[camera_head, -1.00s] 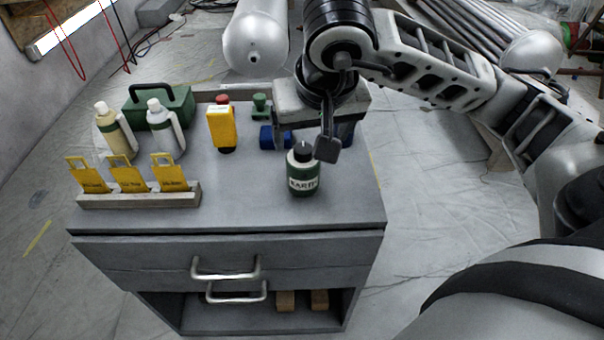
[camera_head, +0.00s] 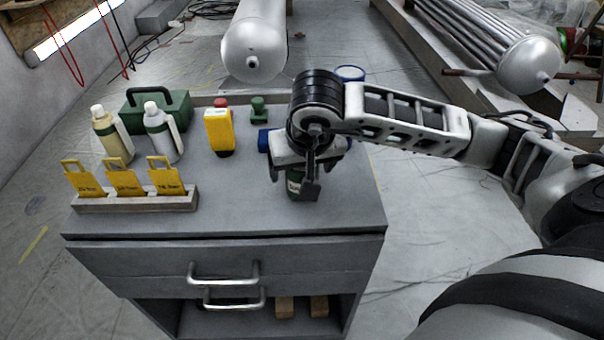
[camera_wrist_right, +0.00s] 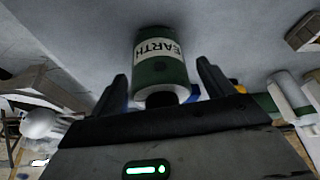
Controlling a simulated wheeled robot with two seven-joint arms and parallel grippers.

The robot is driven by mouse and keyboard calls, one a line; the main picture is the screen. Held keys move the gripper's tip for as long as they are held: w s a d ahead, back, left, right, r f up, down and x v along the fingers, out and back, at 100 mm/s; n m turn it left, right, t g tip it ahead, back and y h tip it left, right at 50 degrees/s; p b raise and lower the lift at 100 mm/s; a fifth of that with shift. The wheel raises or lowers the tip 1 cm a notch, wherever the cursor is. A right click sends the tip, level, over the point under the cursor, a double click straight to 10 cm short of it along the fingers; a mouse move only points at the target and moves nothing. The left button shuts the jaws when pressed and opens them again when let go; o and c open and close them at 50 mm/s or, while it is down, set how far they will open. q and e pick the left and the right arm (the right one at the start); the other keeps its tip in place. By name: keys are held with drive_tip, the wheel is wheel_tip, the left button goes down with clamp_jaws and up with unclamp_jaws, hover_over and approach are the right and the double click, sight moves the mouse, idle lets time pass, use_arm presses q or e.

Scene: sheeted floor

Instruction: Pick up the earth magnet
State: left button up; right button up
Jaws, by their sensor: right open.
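The earth magnet (camera_head: 294,188) is a small dark green cylinder with a white label. It stands upright on the grey cabinet top, near the front right, and is mostly hidden by my right gripper in the head view. In the right wrist view the earth magnet (camera_wrist_right: 160,62) shows its EARTH label and lies between the two fingers. My right gripper (camera_head: 293,180) is open, with its fingers on either side of the magnet; it also shows in the right wrist view (camera_wrist_right: 166,85). I see a gap beside each finger there. My left gripper is not in view.
A yellow device (camera_head: 219,133), a small green object (camera_head: 258,110) and a blue object (camera_head: 263,141) stand behind and left. Two bottles (camera_head: 163,138), a green case (camera_head: 175,106) and a holder with yellow tags (camera_head: 135,203) are farther left. The front middle top is clear.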

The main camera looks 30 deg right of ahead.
drive_tip(key=shift+c, duration=0.3)
drive_tip(key=shift+r, duration=0.1)
drive_tip(key=c, duration=1.2)
